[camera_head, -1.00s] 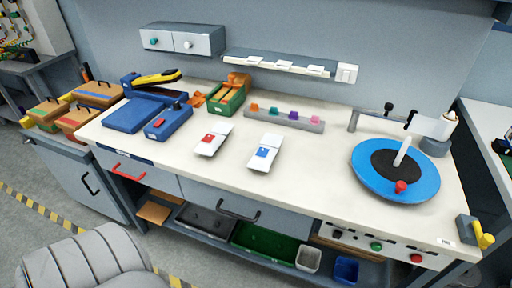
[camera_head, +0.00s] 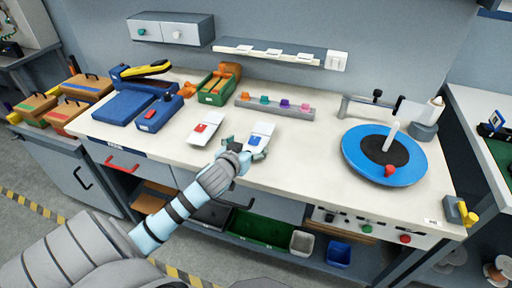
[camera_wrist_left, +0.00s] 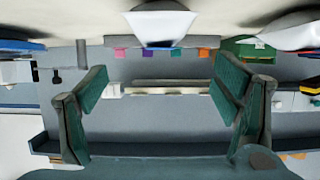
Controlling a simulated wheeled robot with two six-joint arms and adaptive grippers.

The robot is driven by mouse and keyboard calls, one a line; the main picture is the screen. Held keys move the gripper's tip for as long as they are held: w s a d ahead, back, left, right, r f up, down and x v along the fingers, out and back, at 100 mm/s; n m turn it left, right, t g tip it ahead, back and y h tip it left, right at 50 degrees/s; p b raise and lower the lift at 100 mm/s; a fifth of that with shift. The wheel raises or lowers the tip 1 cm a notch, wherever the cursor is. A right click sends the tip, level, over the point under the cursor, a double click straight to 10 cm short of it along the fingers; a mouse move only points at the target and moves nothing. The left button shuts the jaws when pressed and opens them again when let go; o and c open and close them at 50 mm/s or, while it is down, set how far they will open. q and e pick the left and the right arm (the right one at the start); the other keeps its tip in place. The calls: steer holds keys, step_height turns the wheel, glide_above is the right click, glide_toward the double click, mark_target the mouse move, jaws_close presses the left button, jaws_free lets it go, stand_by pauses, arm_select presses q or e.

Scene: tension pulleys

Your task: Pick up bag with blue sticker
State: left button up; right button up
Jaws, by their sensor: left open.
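The white bag with the blue sticker (camera_head: 264,129) lies on the workbench, right of the white bag with the red sticker (camera_head: 205,128). My left gripper (camera_head: 257,150) is at the near end of the blue-sticker bag and covers a little of its near edge. In the left wrist view, turned upside down, the blue-sticker bag (camera_wrist_left: 161,24) is at the top middle, beyond the spread green fingers of my left gripper (camera_wrist_left: 165,85). The gap between the fingers is empty. My right gripper is not in view.
The workbench (camera_head: 300,160) is clear to the right of the bags. A grey rack with coloured pegs (camera_head: 275,106) stands behind them. A blue turntable (camera_head: 360,150) is at right. A blue device (camera_head: 128,108) and a green box (camera_head: 216,88) are at left.

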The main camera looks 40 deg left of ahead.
mark_target(254, 143)
arm_select(q)
steer(key=b+x, duration=0.1)
steer(key=x, duration=0.3)
steer(key=f+b+x, duration=0.1)
steer(key=x, duration=0.4)
steer(key=shift+s, duration=0.15)
steer(key=shift+w+f, duration=0.15)
steer(key=shift+w, duration=0.15)
steer(key=c, duration=1.4)
